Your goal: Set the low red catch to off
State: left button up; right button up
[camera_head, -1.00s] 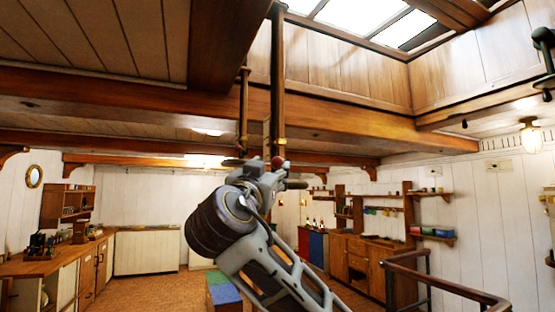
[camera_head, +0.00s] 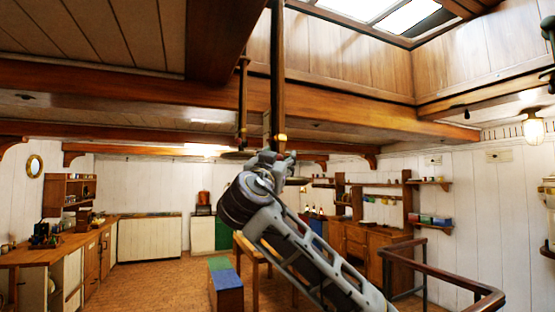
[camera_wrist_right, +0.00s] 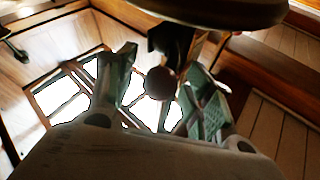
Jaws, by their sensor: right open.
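My right gripper (camera_head: 277,157) is raised under the ceiling, at the lower end of hanging dark rods (camera_head: 278,70) in the head view. In the right wrist view its two fingers (camera_wrist_right: 164,88) are spread apart. A small round dark reddish knob (camera_wrist_right: 161,83), which looks like the red catch, shows between them. No contact with either finger can be made out. A dark round plate (camera_wrist_right: 210,12) is just above the knob in that view. In the head view the knob is hidden by my gripper. Its setting cannot be read. My left gripper is not in view.
A ceiling beam (camera_head: 130,108) crosses beyond the rods, with a skylight (camera_head: 400,15) above right. A wooden railing (camera_head: 440,262) stands at lower right. A blue and green box (camera_head: 226,280) and a counter (camera_head: 50,254) are below. The floor at left is clear.

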grip_shut()
dwell(0.4)
jog(key=shift+r+n+g+y+b, duration=0.15)
jog(key=shift+n+g+y+b, duration=0.2)
jog(key=shift+b, duration=0.2)
jog(key=shift+r+n+g, duration=0.25)
jog(key=shift+n, duration=0.1)
jog(key=shift+w+a+r+n+g+y+p, duration=0.15)
jog(key=shift+r+n+g+y+p, duration=0.1)
jog(key=shift+r+n+g+y, duration=0.25)
jog(key=shift+w+r+n+g+y+p, duration=0.1)
jog(key=shift+r+n+g+y+p, duration=0.15)
jog(key=shift+r+n+g, duration=0.3)
jog(key=shift+w+r+n+g, duration=0.3)
jog(key=shift+n+g, duration=0.25)
jog(key=shift+g, duration=0.3)
jog(key=shift+r+y, duration=0.15)
jog(key=shift+y, duration=0.15)
